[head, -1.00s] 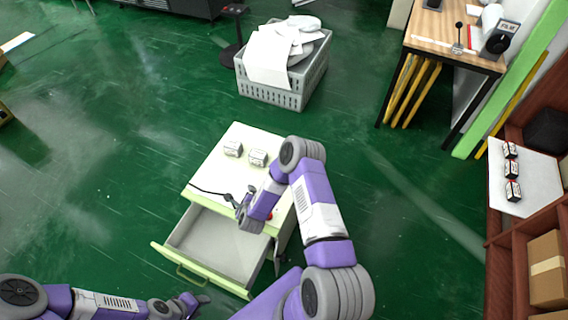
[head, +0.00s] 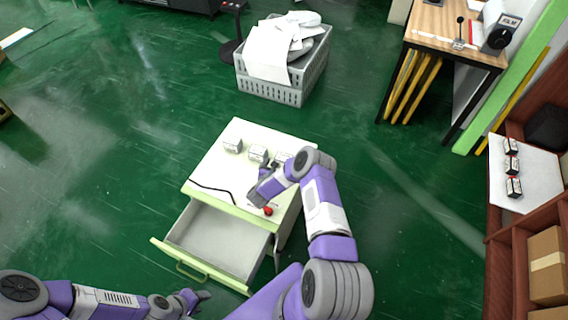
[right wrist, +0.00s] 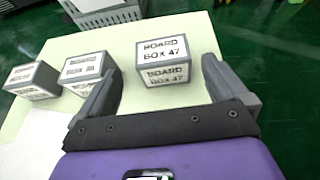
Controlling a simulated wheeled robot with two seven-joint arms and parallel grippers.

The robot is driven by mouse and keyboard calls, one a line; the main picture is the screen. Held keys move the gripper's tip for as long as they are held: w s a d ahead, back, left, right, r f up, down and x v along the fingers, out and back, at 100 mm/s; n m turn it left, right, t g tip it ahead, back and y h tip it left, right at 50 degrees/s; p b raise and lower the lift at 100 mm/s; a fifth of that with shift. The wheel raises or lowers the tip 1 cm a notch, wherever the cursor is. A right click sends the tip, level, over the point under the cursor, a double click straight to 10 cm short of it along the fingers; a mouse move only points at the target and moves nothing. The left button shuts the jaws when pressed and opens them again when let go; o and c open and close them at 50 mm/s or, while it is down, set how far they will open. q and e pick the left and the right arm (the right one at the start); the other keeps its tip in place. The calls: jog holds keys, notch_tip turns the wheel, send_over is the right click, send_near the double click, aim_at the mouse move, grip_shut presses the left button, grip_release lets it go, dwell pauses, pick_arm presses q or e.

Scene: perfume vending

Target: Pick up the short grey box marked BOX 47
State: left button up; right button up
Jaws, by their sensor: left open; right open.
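The short grey box marked BOARD BOX 47 (right wrist: 163,50) stands on the pale cabinet top, ahead of my right gripper (right wrist: 160,66). The gripper is open and empty, its fingertips to either side of the box in the picture; I cannot tell whether the box is between them. In the head view the box (head: 281,157) is the rightmost of three, partly hidden by my right gripper (head: 274,168). My left gripper (head: 200,299) is open and empty near the bottom edge, away from the cabinet.
Two similar boxes stand to its left, the middle one (right wrist: 84,72) and the far-left one (right wrist: 33,80). The cabinet (head: 225,180) has an open drawer (head: 215,245) in front. A black cable (head: 210,189) and a red knob (head: 268,211) are on its top. A grey crate (head: 270,90) stands behind.

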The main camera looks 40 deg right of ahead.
aim_at(283, 159)
jog(key=b+x, duration=0.2)
jog(key=x, duration=0.3)
jog(key=shift+d+f+b, duration=0.15)
jog(key=shift+d+b, duration=0.1)
jog(key=shift+b, duration=0.1)
jog(key=shift+c, duration=0.5)
jog(key=c, duration=0.9)
